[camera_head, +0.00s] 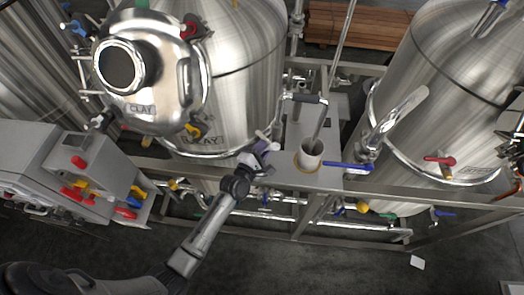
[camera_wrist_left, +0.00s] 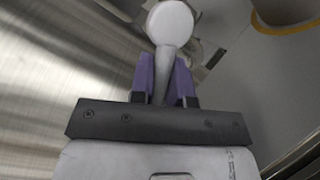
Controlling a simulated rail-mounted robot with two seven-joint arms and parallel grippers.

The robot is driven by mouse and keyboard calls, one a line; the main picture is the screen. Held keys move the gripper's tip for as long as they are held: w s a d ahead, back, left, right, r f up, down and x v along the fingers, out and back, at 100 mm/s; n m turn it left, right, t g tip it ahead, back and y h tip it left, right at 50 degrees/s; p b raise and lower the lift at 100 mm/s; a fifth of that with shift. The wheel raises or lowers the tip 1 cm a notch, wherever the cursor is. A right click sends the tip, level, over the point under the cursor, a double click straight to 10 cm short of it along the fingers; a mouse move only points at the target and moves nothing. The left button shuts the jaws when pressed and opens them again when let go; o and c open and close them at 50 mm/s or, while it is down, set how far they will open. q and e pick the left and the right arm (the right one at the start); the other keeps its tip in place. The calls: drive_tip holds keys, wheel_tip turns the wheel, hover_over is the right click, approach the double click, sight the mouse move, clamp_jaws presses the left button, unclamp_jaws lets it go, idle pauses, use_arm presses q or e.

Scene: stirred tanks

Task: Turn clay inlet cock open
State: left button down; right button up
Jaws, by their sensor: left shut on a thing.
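My right gripper is not in view.
Another tank (camera_head: 450,90) fills the right. A grey cabinet with coloured handles (camera_head: 80,180) is at left.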

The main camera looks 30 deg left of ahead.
use_arm(q)
drive_tip(key=shift+w+d+f+n+t+b, duration=0.15)
drive_tip(key=shift+f+n+t+b, duration=0.15)
drive_tip(key=shift+n+b, duration=0.45)
drive_tip(key=shift+s+d+f+n+t+b, duration=0.1)
drive_tip(key=shift+d+f+n+t+b, duration=0.15)
drive_tip(key=shift+n+b, duration=0.5)
drive_tip(key=shift+r, duration=0.1)
drive_tip(key=c, duration=1.1)
unclamp_jaws()
drive_tip(key=shift+w, duration=0.1)
drive_tip(key=shift+a, duration=0.1)
drive_tip(key=s+f+b, duration=0.1)
drive_tip(key=s+b, duration=0.1)
drive_tip(key=s, duration=1.1)
drive_tip(key=shift+s+f, duration=0.3)
drive_tip(key=shift+s, duration=0.1)
